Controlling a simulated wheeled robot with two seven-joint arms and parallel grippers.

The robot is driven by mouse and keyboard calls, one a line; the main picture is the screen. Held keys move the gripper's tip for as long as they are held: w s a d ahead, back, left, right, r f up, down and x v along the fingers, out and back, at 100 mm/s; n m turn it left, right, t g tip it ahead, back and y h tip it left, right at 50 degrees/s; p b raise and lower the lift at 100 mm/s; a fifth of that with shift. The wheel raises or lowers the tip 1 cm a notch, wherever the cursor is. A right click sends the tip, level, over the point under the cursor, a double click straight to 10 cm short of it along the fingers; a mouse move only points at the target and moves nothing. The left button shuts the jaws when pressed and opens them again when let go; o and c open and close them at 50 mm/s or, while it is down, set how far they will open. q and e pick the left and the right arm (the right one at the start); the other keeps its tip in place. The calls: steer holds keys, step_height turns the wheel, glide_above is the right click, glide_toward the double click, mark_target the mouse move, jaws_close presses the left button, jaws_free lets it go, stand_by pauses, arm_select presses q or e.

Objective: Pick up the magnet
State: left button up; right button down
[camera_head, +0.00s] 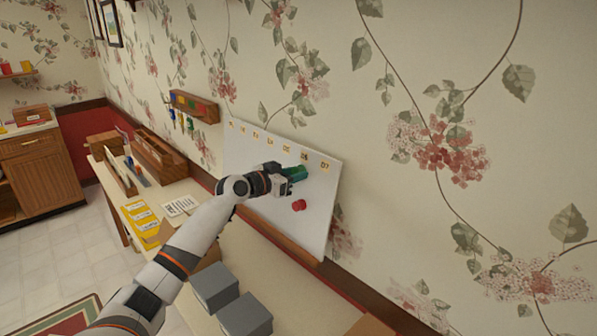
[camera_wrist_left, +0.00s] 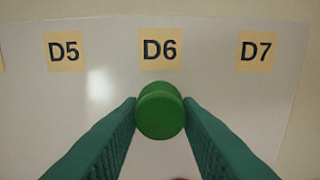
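A green round magnet (camera_wrist_left: 160,115) sits on the whiteboard just below the label D6 in the left wrist view. The two green fingers of my left gripper (camera_wrist_left: 160,104) press against its left and right sides, with no clear gap. In the head view my left gripper (camera_head: 297,174) is at the upper right part of the whiteboard (camera_head: 265,205), and its fingers hide the green magnet there. A red magnet (camera_head: 299,206) is on the board below the gripper. My right gripper is not in view.
The board leans against the floral wall on a long table (camera_head: 265,270). Two grey boxes (camera_head: 215,286) stand near the front. Yellow folders (camera_head: 140,216) and a wooden organiser (camera_head: 155,158) are to the left. A wooden key rack (camera_head: 194,107) hangs above.

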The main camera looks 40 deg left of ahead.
arm_select(q)
steer(key=c, duration=0.3)
steer(key=shift+r, duration=0.1)
